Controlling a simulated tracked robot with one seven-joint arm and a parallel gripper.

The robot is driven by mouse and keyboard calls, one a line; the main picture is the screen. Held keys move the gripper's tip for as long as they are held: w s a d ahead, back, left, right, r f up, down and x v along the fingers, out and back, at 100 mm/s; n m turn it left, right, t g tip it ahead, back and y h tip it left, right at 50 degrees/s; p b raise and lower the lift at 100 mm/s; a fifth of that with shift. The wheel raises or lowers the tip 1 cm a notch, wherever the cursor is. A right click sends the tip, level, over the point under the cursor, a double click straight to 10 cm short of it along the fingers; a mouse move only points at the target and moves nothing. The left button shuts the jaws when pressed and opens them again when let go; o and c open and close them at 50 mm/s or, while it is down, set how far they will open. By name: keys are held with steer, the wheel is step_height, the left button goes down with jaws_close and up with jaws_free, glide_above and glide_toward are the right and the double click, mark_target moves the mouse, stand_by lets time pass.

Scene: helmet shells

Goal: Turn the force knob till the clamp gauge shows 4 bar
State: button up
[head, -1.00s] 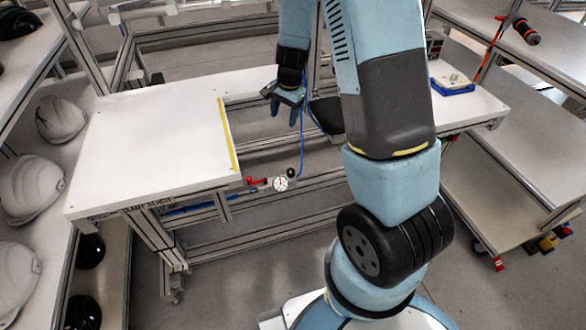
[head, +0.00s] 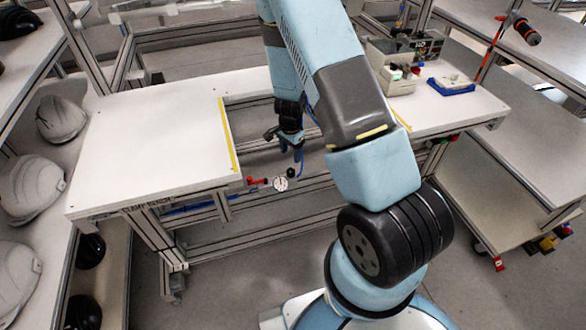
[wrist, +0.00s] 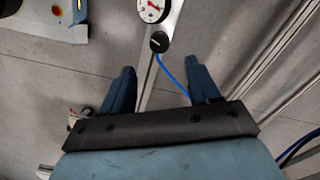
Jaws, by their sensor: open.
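The black force knob (head: 291,172) sits beside the round white clamp gauge (head: 281,183) on a rail at the gap in the bench. In the wrist view the knob (wrist: 159,42) shows just beyond the gap between my fingertips, apart from them. The gauge (wrist: 152,8) is cut by the top edge there; a red mark shows on its dial, but I cannot read the value. My gripper (head: 297,153) is open and empty, above the knob in the head picture. Its two blue fingers (wrist: 161,72) are spread in the wrist view.
A red-handled part (head: 257,181) lies left of the gauge. A blue hose (wrist: 172,74) runs from near the knob between my fingers. The white bench top (head: 150,150) with a yellow strip (head: 228,135) is clear. Grey helmet shells (head: 33,185) stand on the left shelf.

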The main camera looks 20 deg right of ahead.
mark_target(291, 170)
step_height(291, 170, down, 9)
steer(key=shift+f, duration=0.1)
stand_by(0.4)
steer(key=shift+c, duration=0.2)
steer(key=c, duration=1)
steer(key=shift+n, duration=1.8)
steer(key=o, duration=1)
steer(key=shift+o, duration=0.2)
